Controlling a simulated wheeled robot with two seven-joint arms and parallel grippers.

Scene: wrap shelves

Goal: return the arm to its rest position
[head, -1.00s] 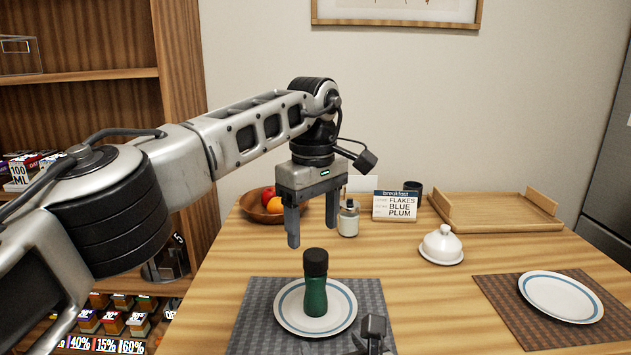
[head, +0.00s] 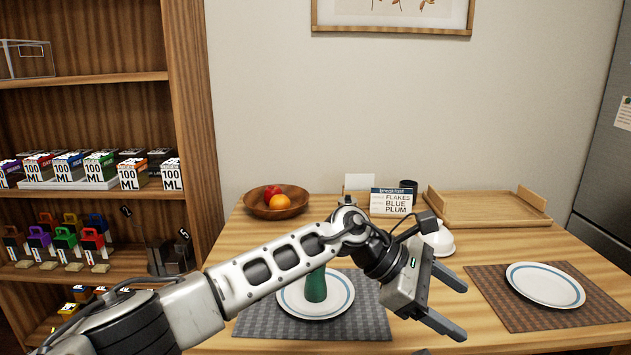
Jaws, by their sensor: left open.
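My left arm comes in from the lower left in the head view, low across the front of the table. Its gripper (head: 455,306) is open and empty, pointing right and tilted, above the gap between the two placemats. The green bottle (head: 316,286) stands upright on the left plate (head: 347,293), apart from the gripper. My forearm hides the bottle's top and part of the plate.
A stocked shelf (head: 190,120) stands at left.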

